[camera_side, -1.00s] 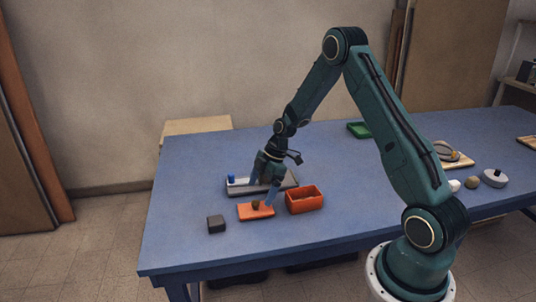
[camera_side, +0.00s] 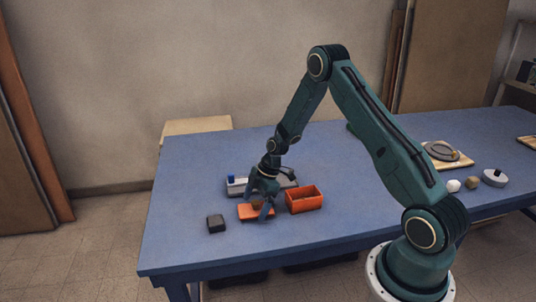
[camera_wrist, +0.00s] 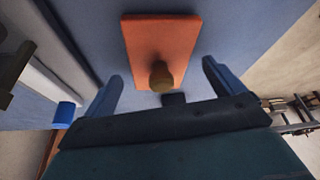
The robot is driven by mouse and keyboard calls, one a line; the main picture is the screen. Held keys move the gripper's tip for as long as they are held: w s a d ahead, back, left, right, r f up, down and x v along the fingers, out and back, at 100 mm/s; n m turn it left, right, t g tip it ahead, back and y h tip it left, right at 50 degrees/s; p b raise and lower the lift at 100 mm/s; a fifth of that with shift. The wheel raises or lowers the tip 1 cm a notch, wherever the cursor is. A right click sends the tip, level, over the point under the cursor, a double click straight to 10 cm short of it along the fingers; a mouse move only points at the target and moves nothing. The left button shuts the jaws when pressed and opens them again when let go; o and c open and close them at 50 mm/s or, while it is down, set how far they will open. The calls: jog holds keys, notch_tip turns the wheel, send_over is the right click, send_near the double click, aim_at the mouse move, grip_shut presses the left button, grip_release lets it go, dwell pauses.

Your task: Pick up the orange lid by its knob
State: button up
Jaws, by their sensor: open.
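The orange lid (camera_side: 244,214) is a flat rectangular plate lying on the blue table, with a brown knob (camera_side: 256,205) on top. In the wrist view the lid (camera_wrist: 160,38) is upper centre, and its knob (camera_wrist: 161,75) shows between the two blue fingers. My gripper (camera_side: 258,205) is low over the lid, pointing down, with one finger on each side of the knob. It is open, with gaps beside the knob in the wrist view (camera_wrist: 161,72). The side view does not show clearly how high the fingertips are; the gripper partly hides the lid and knob.
An open orange box (camera_side: 304,207) stands just right of the lid. A dark block (camera_side: 216,223) lies to the left. A pale tray (camera_side: 236,190) with a blue piece (camera_wrist: 65,112) is behind. The front of the table is clear; several other objects lie at the right.

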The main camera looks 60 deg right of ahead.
aim_at(256, 201)
jog(key=shift+c, duration=0.2)
dwell(0.3)
jog(key=c, duration=1)
jog(key=shift+r, duration=0.55)
grip_shut()
notch_tip(256, 201, up, 19)
jog(key=shift+f, duration=0.1)
